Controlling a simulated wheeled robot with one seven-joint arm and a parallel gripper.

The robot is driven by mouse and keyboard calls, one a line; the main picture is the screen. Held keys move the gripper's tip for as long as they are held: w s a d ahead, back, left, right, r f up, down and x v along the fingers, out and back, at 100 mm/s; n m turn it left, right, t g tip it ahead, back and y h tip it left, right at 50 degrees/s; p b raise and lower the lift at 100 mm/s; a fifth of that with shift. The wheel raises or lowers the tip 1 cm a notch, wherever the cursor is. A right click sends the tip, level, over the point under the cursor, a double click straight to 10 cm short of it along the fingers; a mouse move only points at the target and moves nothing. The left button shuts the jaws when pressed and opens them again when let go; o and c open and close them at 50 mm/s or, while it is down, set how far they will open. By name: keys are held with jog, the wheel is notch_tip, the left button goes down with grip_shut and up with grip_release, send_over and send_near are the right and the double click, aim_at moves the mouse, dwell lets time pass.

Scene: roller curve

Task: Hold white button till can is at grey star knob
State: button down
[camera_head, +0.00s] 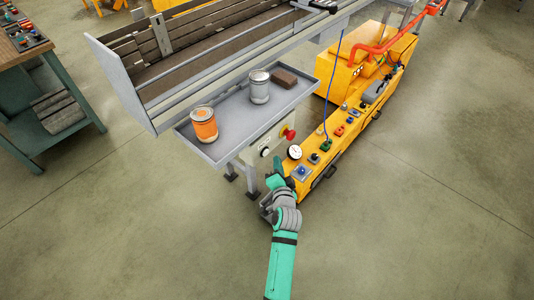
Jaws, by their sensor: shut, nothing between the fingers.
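A grey control box with a red button (288,133) hangs below the grey tray. A small round control with a white face and dark rim (265,152) sits on its lower left and may be the white button. My gripper (275,175) is shut and empty, just below the box; I cannot tell whether it touches anything. An orange can (203,125) stands upright at the tray's left end. A silver can (259,86) stands upright near the tray's middle. I cannot make out a grey star knob.
The grey tray (222,150) also bears a brown block (284,79). A conveyor with dark slats (190,45) runs behind it. A yellow machine base with several controls (340,135) stands right of my gripper. A workbench (40,100) stands at left. The front floor is clear.

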jog(key=shift+s+d, duration=0.95)
jog(key=shift+d, duration=0.3)
dwell(0.7)
jog(key=s+f+n+h, duration=0.1)
jog(key=s+f+n, duration=0.15)
jog(key=s, duration=1.05)
jog(key=s+f+n+h, duration=0.1)
jog(key=s+f+h, duration=0.15)
jog(key=s, duration=1.05)
jog(key=s+r+n, duration=0.3)
jog(key=s+r, duration=0.2)
jog(key=s, duration=0.5)
jog(key=s+r+n, duration=0.3)
jog(key=s+r, duration=0.3)
jog(key=s, duration=0.4)
jog(key=shift+a+y, duration=0.4)
jog(key=shift+y, duration=0.05)
